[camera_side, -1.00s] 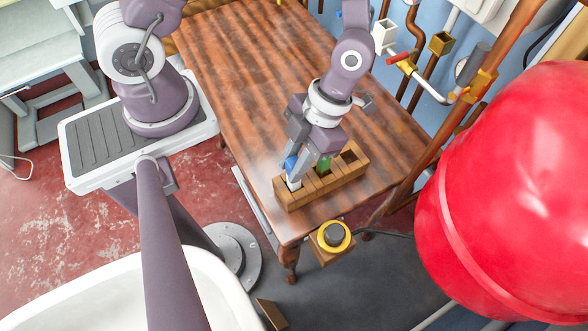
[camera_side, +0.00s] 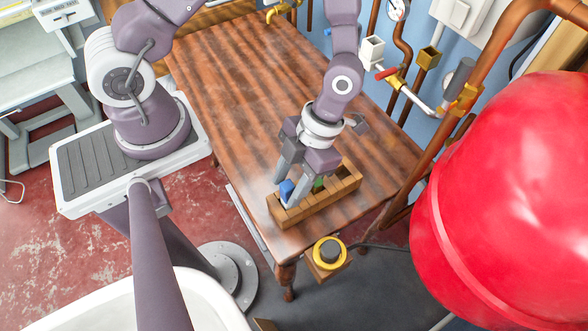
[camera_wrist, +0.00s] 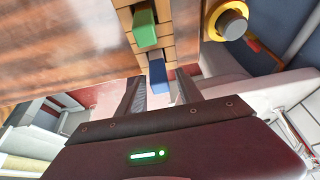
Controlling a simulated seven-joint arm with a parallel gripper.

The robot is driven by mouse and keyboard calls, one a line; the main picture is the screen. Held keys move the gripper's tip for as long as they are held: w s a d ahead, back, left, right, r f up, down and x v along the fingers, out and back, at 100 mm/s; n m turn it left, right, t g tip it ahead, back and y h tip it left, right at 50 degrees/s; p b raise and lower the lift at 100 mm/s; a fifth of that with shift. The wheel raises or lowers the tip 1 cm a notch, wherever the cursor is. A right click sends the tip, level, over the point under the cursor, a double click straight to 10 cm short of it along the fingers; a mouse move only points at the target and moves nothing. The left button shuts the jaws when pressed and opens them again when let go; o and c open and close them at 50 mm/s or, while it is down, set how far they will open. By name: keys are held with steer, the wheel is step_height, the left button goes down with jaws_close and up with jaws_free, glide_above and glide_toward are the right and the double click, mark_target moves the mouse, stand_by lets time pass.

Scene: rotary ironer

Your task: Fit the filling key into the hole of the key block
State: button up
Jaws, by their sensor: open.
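A blue block-shaped piece (camera_side: 287,189) stands in the left end of a slotted wooden holder (camera_side: 322,207) on the table; it also shows in the wrist view (camera_wrist: 158,76). A green piece (camera_wrist: 145,29) stands in the neighbouring slot, mostly hidden in the side view. I cannot tell which piece is the filling key. My gripper (camera_side: 291,182) is open above the holder's left end, pointing down. In the wrist view its fingers (camera_wrist: 161,93) lie on either side of the blue piece, with gaps visible. A brass-coloured box with a square opening (camera_side: 428,57) is on the wall; whether it is the key block is unclear.
A white open box (camera_side: 372,50) and a red-handled valve (camera_side: 386,73) are beside the brass-coloured box. A yellow-ringed button (camera_side: 329,252) sits off the table's front corner. A large red vessel (camera_side: 515,200) stands at right. The table's left and middle (camera_side: 225,90) are clear.

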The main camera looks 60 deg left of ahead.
steer(key=w+a+r+n+t+y, duration=0.1)
steer(key=w+a+r+n+t, duration=0.15)
steer(key=r+n, duration=0.6)
steer(key=w+a+r+n+t, duration=0.15)
steer(key=a+r+n, duration=0.3)
steer(key=r, duration=0.65)
steer(key=s+a+r+n+t, duration=0.2)
steer(key=s+r+n+t, duration=0.1)
steer(key=n, duration=0.8)
steer(key=s+a+r+n+t+h, duration=0.1)
steer(key=s+r+n+t, duration=0.2)
steer(key=n, duration=0.9)
step_height(320, 180, up, 3)
steer(key=shift+s+a+r, duration=0.15)
steer(key=shift+s+a, duration=0.25)
